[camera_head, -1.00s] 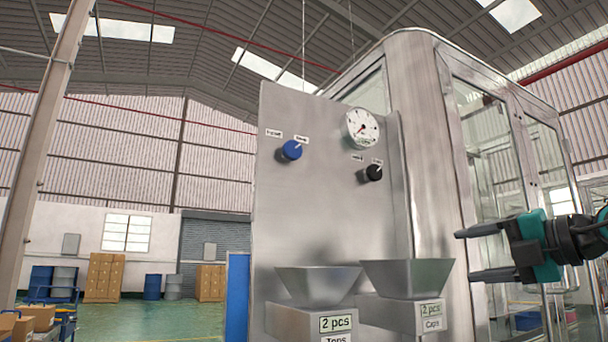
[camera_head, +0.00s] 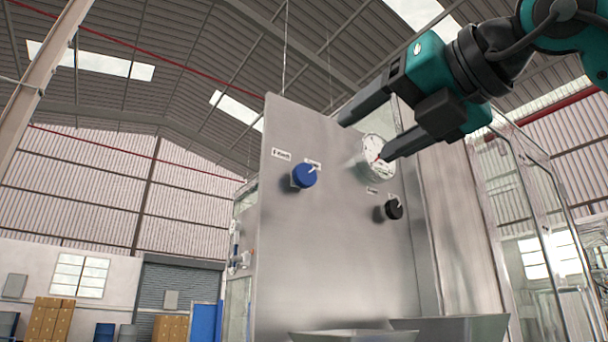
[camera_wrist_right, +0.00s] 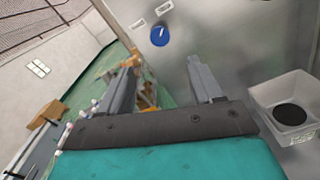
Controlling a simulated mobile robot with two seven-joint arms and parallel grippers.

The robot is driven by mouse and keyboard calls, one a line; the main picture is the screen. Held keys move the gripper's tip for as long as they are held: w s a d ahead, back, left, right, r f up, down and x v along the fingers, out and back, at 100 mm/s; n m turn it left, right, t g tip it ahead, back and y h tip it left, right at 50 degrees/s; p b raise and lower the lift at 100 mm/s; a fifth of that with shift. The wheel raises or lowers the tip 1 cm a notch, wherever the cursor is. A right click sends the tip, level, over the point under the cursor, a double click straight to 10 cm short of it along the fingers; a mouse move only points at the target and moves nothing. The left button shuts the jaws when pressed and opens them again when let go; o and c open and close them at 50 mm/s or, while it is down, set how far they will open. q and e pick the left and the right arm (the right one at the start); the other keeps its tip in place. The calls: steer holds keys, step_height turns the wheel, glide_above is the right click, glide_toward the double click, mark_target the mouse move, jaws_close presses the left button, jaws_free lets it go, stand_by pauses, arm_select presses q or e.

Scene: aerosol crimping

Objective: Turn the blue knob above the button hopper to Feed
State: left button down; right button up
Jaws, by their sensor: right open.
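The blue knob (camera_head: 304,176) sits on the upper left of the steel panel (camera_head: 335,260), with two small labels above it. Its white pointer mark tilts up and to the right, toward the right-hand label (camera_head: 313,163). The knob also shows in the right wrist view (camera_wrist_right: 159,36), beyond the fingers. My right gripper (camera_head: 362,138) is open and empty, up and to the right of the knob and apart from it. My left gripper is in no view.
A black knob (camera_head: 393,209) is right of the blue one. Two steel hoppers (camera_head: 352,336) stand low before the panel, mostly cut off in the head view. A glass-doored cabinet (camera_head: 535,230) is at right.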

mark_target(308, 173)
steer(key=p+x, duration=0.2)
steer(key=x, duration=1)
steer(key=shift+p, duration=0.4)
steer(key=shift+w+a, duration=0.1)
steer(key=shift+w, duration=0.05)
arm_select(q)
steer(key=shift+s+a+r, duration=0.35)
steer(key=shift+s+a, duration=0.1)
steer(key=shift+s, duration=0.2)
arm_select(e)
steer(key=shift+c, duration=0.3)
steer(key=c, duration=1)
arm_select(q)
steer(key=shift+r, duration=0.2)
